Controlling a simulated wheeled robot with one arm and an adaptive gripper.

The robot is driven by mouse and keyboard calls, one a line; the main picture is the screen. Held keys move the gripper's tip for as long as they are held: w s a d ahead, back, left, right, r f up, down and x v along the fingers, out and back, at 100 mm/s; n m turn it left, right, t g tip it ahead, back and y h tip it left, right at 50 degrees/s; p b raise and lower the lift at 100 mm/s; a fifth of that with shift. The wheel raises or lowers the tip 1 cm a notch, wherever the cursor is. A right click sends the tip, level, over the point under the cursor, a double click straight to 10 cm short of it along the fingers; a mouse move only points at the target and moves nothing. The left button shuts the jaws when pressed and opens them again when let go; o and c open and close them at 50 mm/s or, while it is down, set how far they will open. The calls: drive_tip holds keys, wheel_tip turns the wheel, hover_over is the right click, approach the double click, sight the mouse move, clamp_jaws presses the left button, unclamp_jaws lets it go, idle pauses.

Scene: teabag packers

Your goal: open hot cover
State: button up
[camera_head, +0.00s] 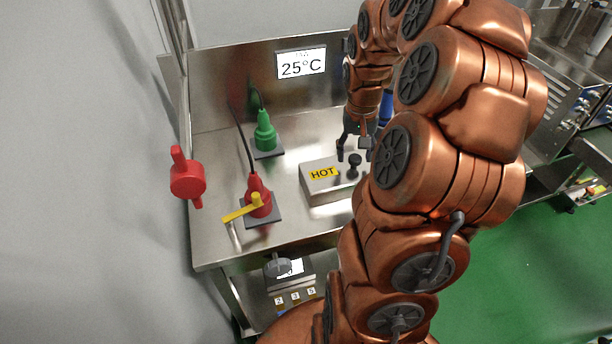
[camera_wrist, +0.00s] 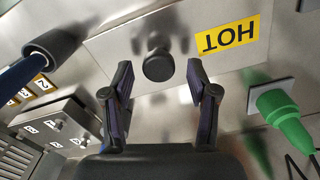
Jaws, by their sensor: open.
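The hot cover (camera_head: 318,190) is a low metal box lid on the steel bench, with a yellow HOT label (camera_head: 324,173). It also shows in the wrist view with its label (camera_wrist: 229,37). A black knob (camera_head: 354,160) stands up from the cover; in the wrist view the knob (camera_wrist: 158,64) lies ahead between my fingers. My gripper (camera_head: 354,148) is above the cover by the knob. Its two fingers (camera_wrist: 163,88) are apart, one on each side of the knob in the picture, with nothing held. My arm hides the right part of the cover.
A green plug-like part (camera_head: 264,138) and a red one (camera_head: 257,195) with a yellow lever (camera_head: 241,209) stand left of the cover. A red valve (camera_head: 187,181) is at the left wall. A display (camera_head: 301,63) reads 25°C. Bare bench (camera_head: 215,150) lies left.

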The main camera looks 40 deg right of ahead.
drive_tip(key=shift+s+f, duration=0.1)
drive_tip(key=shift+s, duration=0.05)
drive_tip(key=shift+r+b, duration=0.75)
drive_tip(key=shift+r, duration=3.25)
drive_tip(key=s+a+r+n+p, duration=0.1)
drive_tip(key=s+a+n, duration=0.1)
drive_tip(key=a, duration=0.8)
drive_tip(key=s+a+r+n+p, duration=0.1)
drive_tip(key=s+a, duration=0.3)
drive_tip(key=a, duration=0.5)
drive_tip(key=shift+a+n+g+p, duration=0.4)
drive_tip(key=shift+n+p, duration=0.05)
drive_tip(key=shift+n, duration=0.45)
drive_tip(key=shift+d, duration=0.1)
